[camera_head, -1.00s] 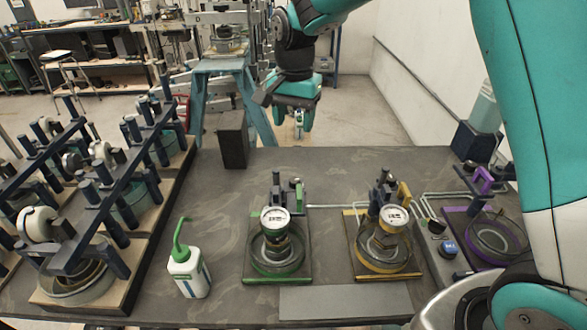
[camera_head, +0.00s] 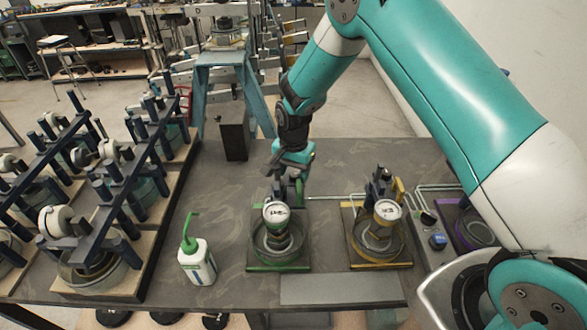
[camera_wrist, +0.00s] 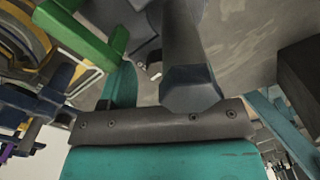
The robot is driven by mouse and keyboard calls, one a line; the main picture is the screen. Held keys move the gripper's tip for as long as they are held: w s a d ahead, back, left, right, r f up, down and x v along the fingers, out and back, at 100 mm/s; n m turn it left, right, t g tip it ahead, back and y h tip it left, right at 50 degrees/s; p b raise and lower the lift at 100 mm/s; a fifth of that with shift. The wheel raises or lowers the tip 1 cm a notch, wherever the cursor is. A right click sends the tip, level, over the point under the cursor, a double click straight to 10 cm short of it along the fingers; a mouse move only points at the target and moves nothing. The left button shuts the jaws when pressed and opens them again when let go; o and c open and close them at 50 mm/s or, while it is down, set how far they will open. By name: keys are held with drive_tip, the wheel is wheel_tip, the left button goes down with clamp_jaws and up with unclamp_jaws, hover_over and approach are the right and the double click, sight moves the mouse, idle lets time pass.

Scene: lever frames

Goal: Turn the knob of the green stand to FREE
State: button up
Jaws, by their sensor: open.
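The green stand (camera_head: 251,262) is on the table in the middle of the head view. It has a green-edged base, a round white dial (camera_head: 276,213) in front and a green upright part (camera_head: 299,191) behind. My gripper (camera_head: 288,172) is open and empty, just above and behind the dial, close to the stand's rear parts. A green bar (camera_wrist: 85,35) shows at upper left in the wrist view, close to the gripper but apart from the teal body. The knob and any FREE marking cannot be made out; the gripper partly hides the stand's rear.
A yellow-edged stand (camera_head: 382,266) is to the right, with a purple-edged one (camera_head: 470,225) beyond. A white bottle with green spout (camera_head: 197,262) stands left. Racks of dark posts (camera_head: 130,165) fill the far left. A flat grey plate (camera_head: 340,289) lies in front.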

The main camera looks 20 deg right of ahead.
drive_tip(key=shift+f, duration=0.4)
drive_tip(key=shift+c, duration=0.5)
drive_tip(key=c, duration=0.8)
drive_tip(key=shift+f+n+b, duration=0.2)
drive_tip(key=shift+n+b, duration=0.7)
drive_tip(key=n, duration=0.1)
drive_tip(key=n+b, duration=0.1)
drive_tip(key=shift+d+r+n, duration=0.1)
drive_tip(key=shift+r+n, duration=0.1)
drive_tip(key=shift+n, duration=0.2)
drive_tip(key=o, duration=0.9)
